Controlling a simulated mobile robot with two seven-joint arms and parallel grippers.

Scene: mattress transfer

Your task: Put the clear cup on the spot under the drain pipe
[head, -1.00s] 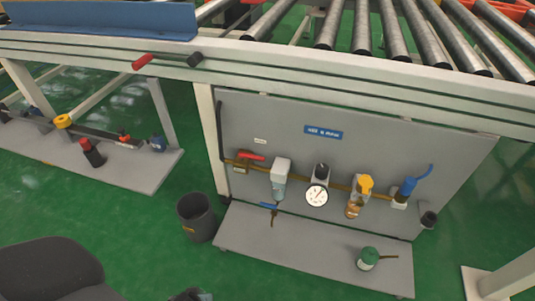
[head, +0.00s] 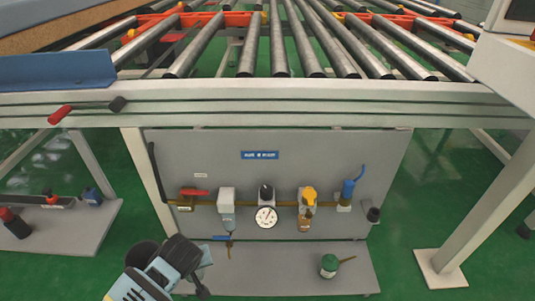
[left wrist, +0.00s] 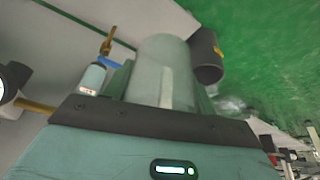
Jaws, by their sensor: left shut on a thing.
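My left gripper (head: 194,266) is at the lower left of the head view, beside the left end of the grey shelf. It is shut on the clear cup (left wrist: 160,75), which looks pale and translucent between the fingers in the left wrist view. In the head view only a small part of the cup (head: 205,255) shows. The drain pipe (head: 229,246) with its blue handle hangs below the clear filter bowl (head: 228,218), a little right of my gripper. My gripper and the cup are apart from it. No marked spot is visible on the shelf (head: 270,275). My right gripper is not in view.
A dark bin (head: 141,253) stands on the green floor, partly behind my left gripper. The panel carries a gauge (head: 266,217) and several valves. A green-topped canister (head: 329,265) stands on the shelf's right part. The rollers (head: 280,50) run above.

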